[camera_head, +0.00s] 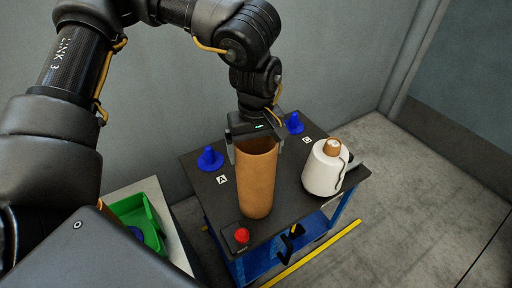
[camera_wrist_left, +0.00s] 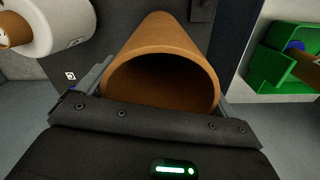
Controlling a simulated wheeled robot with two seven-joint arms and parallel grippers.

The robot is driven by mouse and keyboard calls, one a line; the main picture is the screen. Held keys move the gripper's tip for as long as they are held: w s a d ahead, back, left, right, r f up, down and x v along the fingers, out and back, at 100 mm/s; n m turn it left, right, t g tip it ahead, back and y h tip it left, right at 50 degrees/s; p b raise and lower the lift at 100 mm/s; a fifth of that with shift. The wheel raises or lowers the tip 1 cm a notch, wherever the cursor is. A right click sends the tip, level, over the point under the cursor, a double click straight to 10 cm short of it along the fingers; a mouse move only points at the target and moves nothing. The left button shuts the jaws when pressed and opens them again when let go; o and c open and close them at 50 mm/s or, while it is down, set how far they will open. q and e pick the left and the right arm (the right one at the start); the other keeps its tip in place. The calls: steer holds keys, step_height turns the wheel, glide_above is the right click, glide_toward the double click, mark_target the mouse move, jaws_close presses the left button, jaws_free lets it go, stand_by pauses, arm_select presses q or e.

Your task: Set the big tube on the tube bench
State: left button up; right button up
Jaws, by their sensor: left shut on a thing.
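The big tube (camera_head: 256,182) is a brown cardboard cylinder, upright or nearly so in the head view. My left gripper (camera_head: 256,148) is shut on the tube near its top end, with a finger on each side. The left wrist view looks into the open top of the tube (camera_wrist_left: 161,84). The tube bench (camera_head: 296,218) has a dark top, and the tube is over its front middle part. I cannot tell whether the tube's lower end touches the top. My right gripper is not in view.
Blue pegs stand by label A (camera_head: 210,160) and label C (camera_head: 294,123). A white yarn bobbin (camera_head: 324,170) stands to the right of the tube. A red button (camera_head: 242,235) sits at the bench's front left corner. A green bin (camera_head: 138,219) is at the left.

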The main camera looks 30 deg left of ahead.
arm_select(q)
steer(key=shift+f, duration=0.25)
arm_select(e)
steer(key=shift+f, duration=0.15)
arm_select(q)
steer(key=o, duration=1)
steer(key=shift+o, duration=0.2)
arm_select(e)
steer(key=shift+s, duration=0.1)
arm_select(q)
step_height(320, 180, up, 11)
steer(key=p, duration=0.1)
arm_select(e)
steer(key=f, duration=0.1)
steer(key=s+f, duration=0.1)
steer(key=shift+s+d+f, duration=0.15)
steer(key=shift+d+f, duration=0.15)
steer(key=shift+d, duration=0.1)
arm_select(q)
steer(key=shift+f, duration=0.1)
